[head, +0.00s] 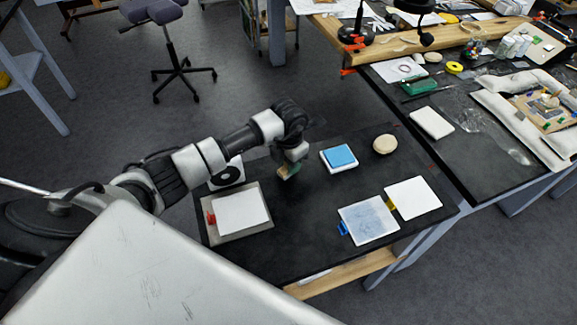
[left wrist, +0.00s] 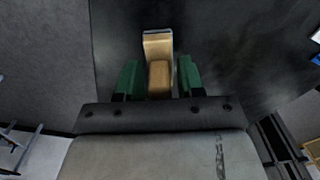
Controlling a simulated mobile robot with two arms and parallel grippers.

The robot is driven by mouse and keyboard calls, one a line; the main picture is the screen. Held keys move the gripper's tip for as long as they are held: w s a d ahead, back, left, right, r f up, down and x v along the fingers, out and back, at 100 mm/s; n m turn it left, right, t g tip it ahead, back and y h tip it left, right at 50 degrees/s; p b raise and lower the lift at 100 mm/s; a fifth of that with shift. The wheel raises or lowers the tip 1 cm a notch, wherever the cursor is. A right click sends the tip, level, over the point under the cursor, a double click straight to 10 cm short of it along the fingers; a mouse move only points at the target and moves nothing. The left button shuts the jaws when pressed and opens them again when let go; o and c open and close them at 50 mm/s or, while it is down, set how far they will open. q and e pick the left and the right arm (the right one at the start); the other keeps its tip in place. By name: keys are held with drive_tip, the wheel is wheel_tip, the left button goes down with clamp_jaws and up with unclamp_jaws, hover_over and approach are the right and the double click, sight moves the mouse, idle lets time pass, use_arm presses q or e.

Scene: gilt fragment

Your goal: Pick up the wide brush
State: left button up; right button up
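The wide brush (left wrist: 159,75) is a tan wooden block-like piece with a pale edge at its far end. In the left wrist view it lies between the two green fingers of my left gripper (left wrist: 158,80). A narrow dark gap shows at its left side; its right side is very close to the other finger. In the head view my left gripper (head: 287,172) points down over the black table, with a small tan bit of the brush at its tips. Most of the brush is hidden there. My right gripper is not in view.
On the black table (head: 300,240) are a tray with a white sheet (head: 241,214), a blue pad on a white block (head: 340,156), a round tan disc (head: 385,144) and two white panels (head: 369,220) (head: 413,198). A cluttered bench stands at right.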

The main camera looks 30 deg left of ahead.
use_arm(q)
clamp_jaws()
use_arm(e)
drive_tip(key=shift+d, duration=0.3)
use_arm(q)
drive_tip(key=shift+r, duration=0.1)
drive_tip(key=shift+r+b, duration=0.3)
drive_tip(key=shift+r, duration=0.25)
wheel_tip(320, 180, up, 3)
drive_tip(key=shift+w+f+b, duration=0.1)
drive_tip(key=shift+b, duration=0.5)
drive_tip(key=w+d+r+b, duration=0.3)
drive_tip(key=d+r, duration=0.4)
drive_tip(key=d, duration=0.4)
drive_tip(key=shift+d, duration=0.15)
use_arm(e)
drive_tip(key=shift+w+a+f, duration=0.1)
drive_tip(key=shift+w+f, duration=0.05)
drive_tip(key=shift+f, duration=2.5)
use_arm(q)
drive_tip(key=shift+w, duration=0.1)
